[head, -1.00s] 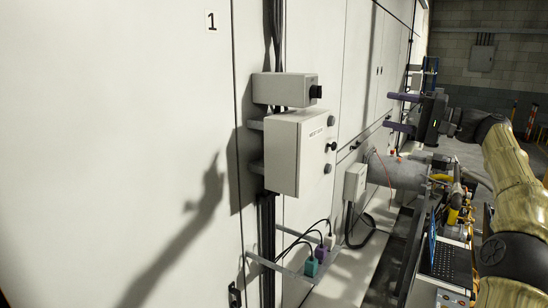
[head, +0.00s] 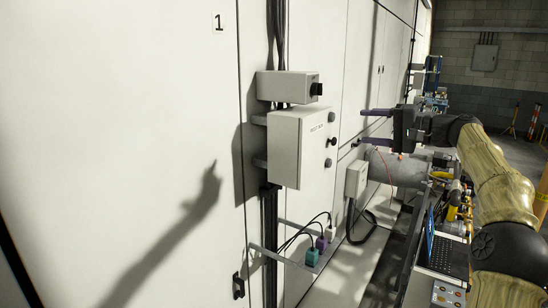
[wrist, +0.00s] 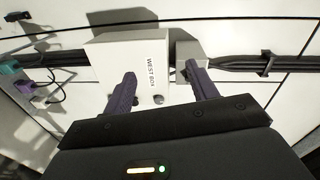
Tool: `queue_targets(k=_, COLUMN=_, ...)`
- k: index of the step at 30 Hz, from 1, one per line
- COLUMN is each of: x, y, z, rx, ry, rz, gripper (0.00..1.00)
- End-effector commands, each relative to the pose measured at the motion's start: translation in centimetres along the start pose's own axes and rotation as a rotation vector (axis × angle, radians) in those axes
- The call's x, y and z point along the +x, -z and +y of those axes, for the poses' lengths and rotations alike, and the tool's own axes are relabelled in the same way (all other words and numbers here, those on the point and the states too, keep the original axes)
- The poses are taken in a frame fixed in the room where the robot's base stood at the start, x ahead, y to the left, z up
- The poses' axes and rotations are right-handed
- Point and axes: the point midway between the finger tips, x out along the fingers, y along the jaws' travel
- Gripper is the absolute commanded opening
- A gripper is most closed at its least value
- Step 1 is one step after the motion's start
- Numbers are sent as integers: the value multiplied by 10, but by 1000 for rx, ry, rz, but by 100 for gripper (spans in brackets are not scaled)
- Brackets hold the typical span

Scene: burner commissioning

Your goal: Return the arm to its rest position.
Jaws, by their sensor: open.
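My gripper (head: 374,126) is open and empty at the right of the head view, with its two purple fingers pointing left toward the wall. In the wrist view my gripper (wrist: 162,88) shows its fingers spread apart, with a grey control box (wrist: 130,65) behind them. That box, with several dark knobs on its side, also shows on the wall in the head view (head: 299,147), to the left of the fingers. I see no contact between the fingers and the box.
A smaller box (head: 287,86) sits above the control box. Coloured plugs (head: 313,256) with cables hang on a low bracket. A laptop (head: 444,250), a grey pipe (head: 396,169) and yellow fittings crowd the right, below my arm.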

Motion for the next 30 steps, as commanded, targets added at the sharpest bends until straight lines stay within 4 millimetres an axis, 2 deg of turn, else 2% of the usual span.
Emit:
queue_targets(k=5, x=37, y=-19, z=27, rx=18, ry=-119, rz=-18, gripper=58)
queue_targets(k=8, x=61, y=-35, z=50, rx=25, ry=-213, rz=-29, gripper=58)
queue_targets(k=12, x=91, y=-68, z=94, rx=20, ry=-383, rz=-48, gripper=58)
queue_targets(k=15, x=103, y=-94, z=126, rx=3, ry=-504, rz=-57, gripper=58)
queue_targets(k=19, x=106, y=-128, z=166, rx=-32, ry=-654, rz=-73, gripper=58)
queue_targets(k=23, x=98, y=-163, z=202, rx=-80, ry=-793, rz=-91, gripper=58)
queue_targets(k=30, x=62, y=-228, z=259, rx=-189, ry=-1017, rz=-138, gripper=58)
